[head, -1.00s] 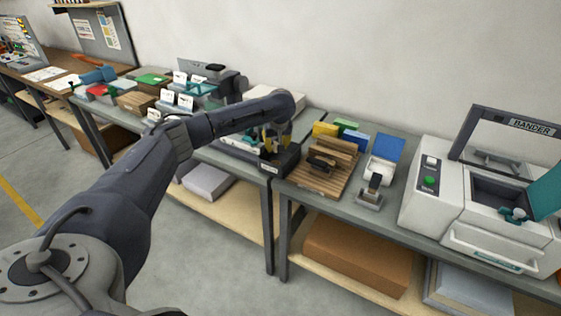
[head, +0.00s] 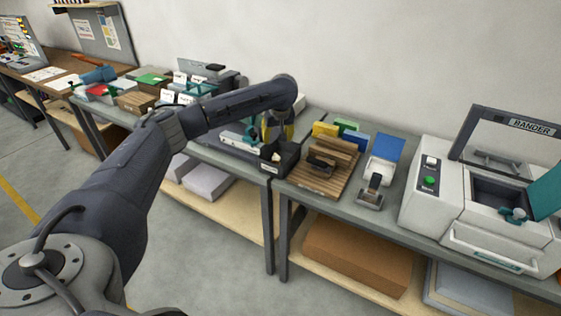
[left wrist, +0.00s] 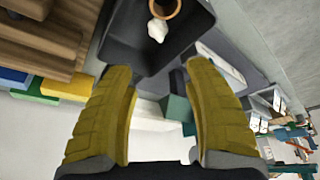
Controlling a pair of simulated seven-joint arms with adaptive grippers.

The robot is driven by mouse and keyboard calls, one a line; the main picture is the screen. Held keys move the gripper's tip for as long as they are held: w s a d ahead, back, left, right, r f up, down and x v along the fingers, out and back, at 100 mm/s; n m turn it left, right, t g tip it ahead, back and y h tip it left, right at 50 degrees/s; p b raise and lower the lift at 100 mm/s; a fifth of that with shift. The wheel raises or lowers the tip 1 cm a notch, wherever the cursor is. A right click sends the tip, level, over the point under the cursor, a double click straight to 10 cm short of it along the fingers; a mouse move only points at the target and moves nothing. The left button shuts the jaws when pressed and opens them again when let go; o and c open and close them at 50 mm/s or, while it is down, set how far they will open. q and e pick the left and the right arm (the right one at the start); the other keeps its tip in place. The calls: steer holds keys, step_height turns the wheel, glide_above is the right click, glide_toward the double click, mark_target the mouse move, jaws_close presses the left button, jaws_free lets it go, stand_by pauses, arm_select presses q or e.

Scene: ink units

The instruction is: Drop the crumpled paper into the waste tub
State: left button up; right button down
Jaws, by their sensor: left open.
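A dark, open-topped waste tub (head: 291,160) stands on the grey table in the head view, just left of a wooden stand. The crumpled paper (head: 276,157), small and white, lies inside the tub. In the left wrist view the paper (left wrist: 157,28) rests on the floor of the tub (left wrist: 128,50), beside a brown ring. My left gripper (head: 277,138), with yellow fingers, is above the tub. My right gripper is in neither view.
The wooden stand (head: 325,168) is close on the tub's right, with yellow, green and blue blocks (head: 326,129) behind it. Further right are a small device with a blue panel (head: 387,147) and a large white banding machine (head: 430,195). Boxes and cards crowd the table's left.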

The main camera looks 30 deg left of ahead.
arm_select(q)
steer(key=v, duration=0.6)
steer(key=shift+f, duration=0.1)
stand_by(0.4)
